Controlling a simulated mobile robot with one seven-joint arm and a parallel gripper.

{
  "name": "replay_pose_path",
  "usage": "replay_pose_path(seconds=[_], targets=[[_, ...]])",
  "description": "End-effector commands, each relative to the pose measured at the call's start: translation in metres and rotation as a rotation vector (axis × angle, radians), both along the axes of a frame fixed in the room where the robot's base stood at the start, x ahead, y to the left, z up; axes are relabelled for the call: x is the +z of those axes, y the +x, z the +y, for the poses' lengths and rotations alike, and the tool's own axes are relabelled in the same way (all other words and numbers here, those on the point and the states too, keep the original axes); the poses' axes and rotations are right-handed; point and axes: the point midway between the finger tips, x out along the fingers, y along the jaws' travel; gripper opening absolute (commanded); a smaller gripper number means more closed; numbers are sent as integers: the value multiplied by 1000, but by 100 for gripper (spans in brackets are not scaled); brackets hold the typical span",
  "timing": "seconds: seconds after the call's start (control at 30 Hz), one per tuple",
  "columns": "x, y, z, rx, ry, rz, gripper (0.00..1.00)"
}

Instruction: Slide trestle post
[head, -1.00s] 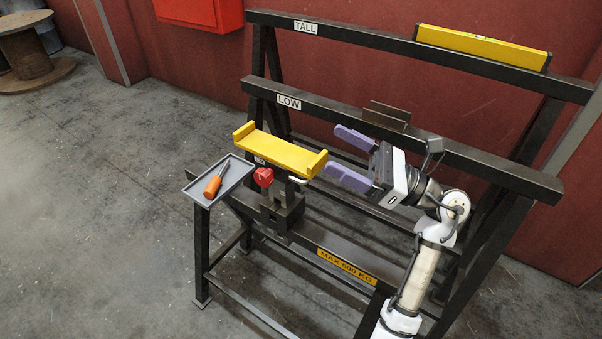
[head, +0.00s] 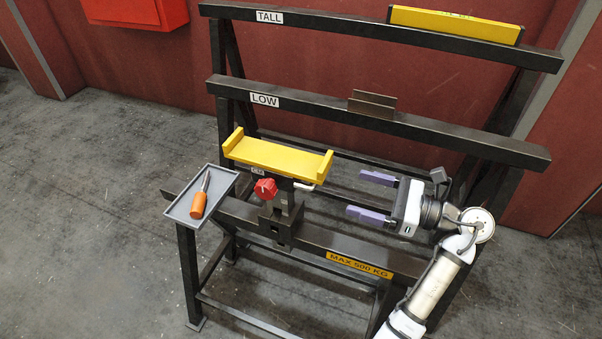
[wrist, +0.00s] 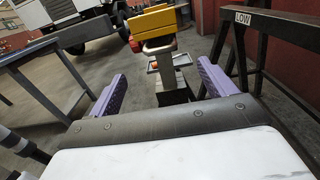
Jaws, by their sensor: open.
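The trestle post (head: 284,208) is a dark upright in a bracket on the front rail. It carries a yellow cradle head (head: 275,158) with raised ends. A red knob (head: 265,188) is on its front, and a small pale handle shows under the cradle's right end. My gripper (head: 368,196) is open and empty, to the right of the post and apart from it, its purple fingers pointing left. In the wrist view the post (wrist: 164,68) and yellow cradle stand ahead, between the two spread fingers (wrist: 162,95).
A grey tray (head: 178,206) with an orange-handled screwdriver (head: 199,204) sits at the rail's left end. The LOW bar (head: 330,109) and TALL bar (head: 340,33) run behind. A brown bracket (head: 371,104) sits on LOW, a yellow level (head: 455,24) on TALL.

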Motion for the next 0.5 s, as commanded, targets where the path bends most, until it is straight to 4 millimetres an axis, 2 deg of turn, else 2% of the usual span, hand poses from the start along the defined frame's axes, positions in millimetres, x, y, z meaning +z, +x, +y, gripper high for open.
replay_pose_path(seconds=[0.5], targets=[[3, 31, 97, 4, 1, 0, 83]])
